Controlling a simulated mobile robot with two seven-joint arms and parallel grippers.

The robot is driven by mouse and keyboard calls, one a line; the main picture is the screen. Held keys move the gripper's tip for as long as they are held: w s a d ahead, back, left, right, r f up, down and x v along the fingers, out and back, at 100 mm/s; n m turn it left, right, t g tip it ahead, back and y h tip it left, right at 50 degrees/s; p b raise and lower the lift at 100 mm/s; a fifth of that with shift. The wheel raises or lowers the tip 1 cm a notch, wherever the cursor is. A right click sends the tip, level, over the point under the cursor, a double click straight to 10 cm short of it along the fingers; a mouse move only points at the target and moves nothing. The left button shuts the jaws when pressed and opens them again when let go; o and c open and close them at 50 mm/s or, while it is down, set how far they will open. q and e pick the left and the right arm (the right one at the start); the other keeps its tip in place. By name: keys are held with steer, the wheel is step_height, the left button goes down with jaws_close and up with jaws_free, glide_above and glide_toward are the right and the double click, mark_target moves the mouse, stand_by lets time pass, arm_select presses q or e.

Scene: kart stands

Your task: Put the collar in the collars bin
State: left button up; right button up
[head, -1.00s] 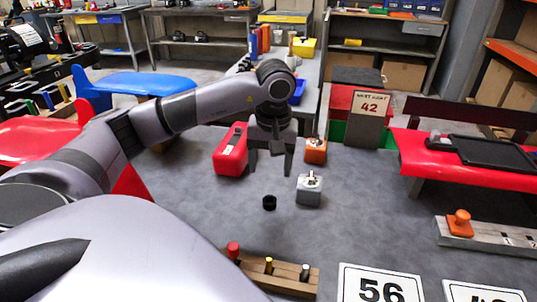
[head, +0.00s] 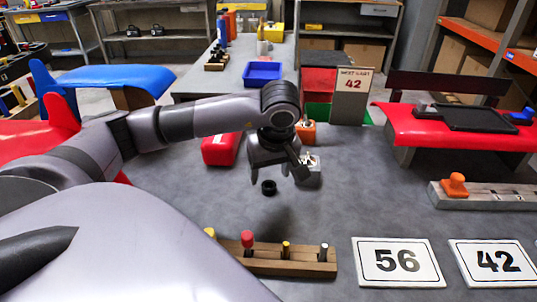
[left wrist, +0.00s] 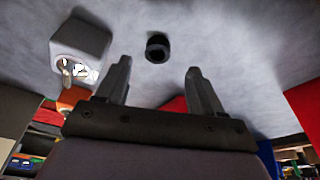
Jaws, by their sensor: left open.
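The collar, a small black ring (head: 268,187), lies on the grey table. In the left wrist view the collar (left wrist: 157,47) shows on the bare surface, just beyond the fingertips and between their lines. My left gripper (head: 281,172) is open and empty above the table, close behind the collar and apart from it. Its two spread fingers also show in the left wrist view (left wrist: 158,70). A blue open bin (head: 263,74) stands on the far bench; no label on it is readable, so I cannot tell whether it is the collars bin. My right gripper is out of sight.
A grey block (head: 312,174), an orange block (head: 306,133) and a red case (head: 219,150) stand around the gripper. A wooden peg rack (head: 285,262) and number cards (head: 398,262) are in front. The table right of the collar is largely clear.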

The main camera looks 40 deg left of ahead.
mark_target(269, 185)
arm_select(q)
steer(key=x, duration=0.5)
steer(key=shift+w, duration=0.1)
steer(key=c, duration=1.2)
steer(key=shift+c, duration=0.2)
steer(key=shift+r, duration=0.1)
